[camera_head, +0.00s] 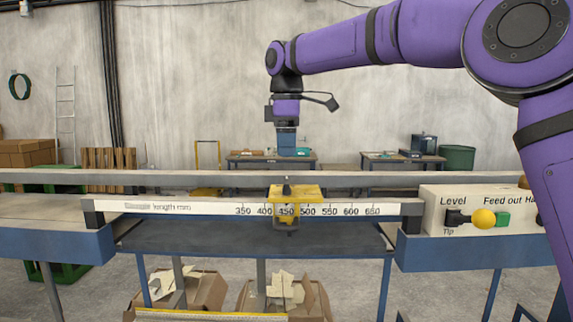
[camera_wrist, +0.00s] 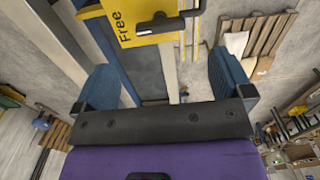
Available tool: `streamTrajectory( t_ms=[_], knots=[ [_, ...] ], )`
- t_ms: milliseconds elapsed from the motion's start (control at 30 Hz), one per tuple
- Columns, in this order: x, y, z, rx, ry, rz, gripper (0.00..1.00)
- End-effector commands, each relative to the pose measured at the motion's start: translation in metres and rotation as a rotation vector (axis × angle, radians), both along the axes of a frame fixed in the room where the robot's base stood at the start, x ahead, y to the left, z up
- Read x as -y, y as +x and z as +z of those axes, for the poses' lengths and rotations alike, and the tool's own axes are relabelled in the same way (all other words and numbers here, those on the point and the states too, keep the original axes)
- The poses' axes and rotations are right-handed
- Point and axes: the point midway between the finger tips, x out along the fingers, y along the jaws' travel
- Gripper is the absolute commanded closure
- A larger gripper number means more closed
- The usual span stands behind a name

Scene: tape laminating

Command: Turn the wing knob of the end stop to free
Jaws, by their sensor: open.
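The end stop (camera_head: 312,191) is a yellow block on the white length scale, near the 450 mark in the head view. Its small dark wing knob (camera_head: 286,188) stands on top. In the wrist view the yellow plate (camera_wrist: 130,38) carries the word "Free", with the black wing knob (camera_wrist: 160,25) beside it, its wing lying roughly across the picture. Any other lettering is out of view. My gripper (camera_head: 287,153) points down above the end stop, clearly apart from it. In the wrist view my gripper (camera_wrist: 165,82) shows two blue fingers spread wide, with nothing between them.
The white length scale (camera_head: 220,208) runs along the bench front, with a grey rail (camera_head: 150,178) behind it. A control box (camera_head: 460,198) with a yellow ball knob (camera_head: 484,218) stands at right. Cardboard boxes (camera_head: 205,292) lie below.

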Motion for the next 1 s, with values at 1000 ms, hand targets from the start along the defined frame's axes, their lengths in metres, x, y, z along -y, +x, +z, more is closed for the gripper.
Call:
streamTrajectory(
  t_ms=[1000],
  knots=[
    [0.061, -0.057, 0.041, 0.104, -0.015, -0.266, 0.02]
  ],
)
